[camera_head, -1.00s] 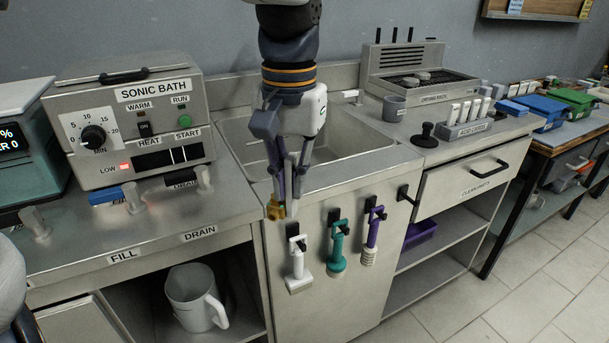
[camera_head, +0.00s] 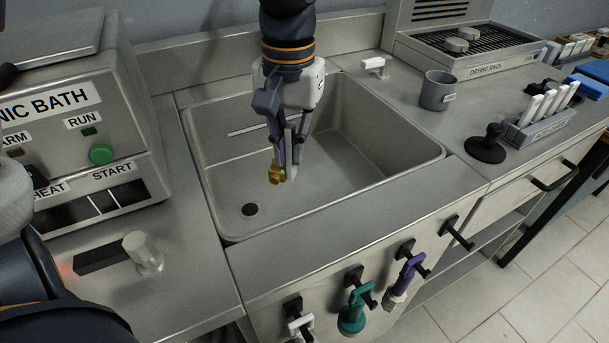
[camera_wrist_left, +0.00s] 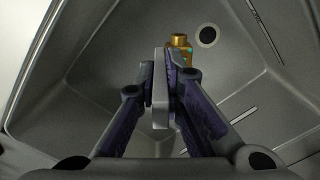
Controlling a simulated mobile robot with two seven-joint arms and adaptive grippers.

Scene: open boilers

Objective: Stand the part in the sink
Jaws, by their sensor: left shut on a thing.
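The sink (camera_head: 375,125) is a steel basin with a dark round drain at its near left. The part's visible end is a small brass-coloured fitting. In the left wrist view the brass part (camera_wrist_left: 180,42) shows just beyond the fingertips (camera_wrist_left: 165,75), with a bit of teal on it. A flat grey piece lies between the fingers; I cannot tell whether it belongs to the part. The fingers hide some of the part. It appears above the sink floor, not touching it. My right gripper is out of view.
The sonic bath (camera_head: 80,120) stands left of the sink. A grey mug (camera_head: 437,92), a black-handled stamp-like object (camera_head: 487,144) and a rack of white tubes (camera_head: 540,125) stand to the right. Handled brushes (camera_head: 353,312) hang on the front panel. The basin looks otherwise empty.

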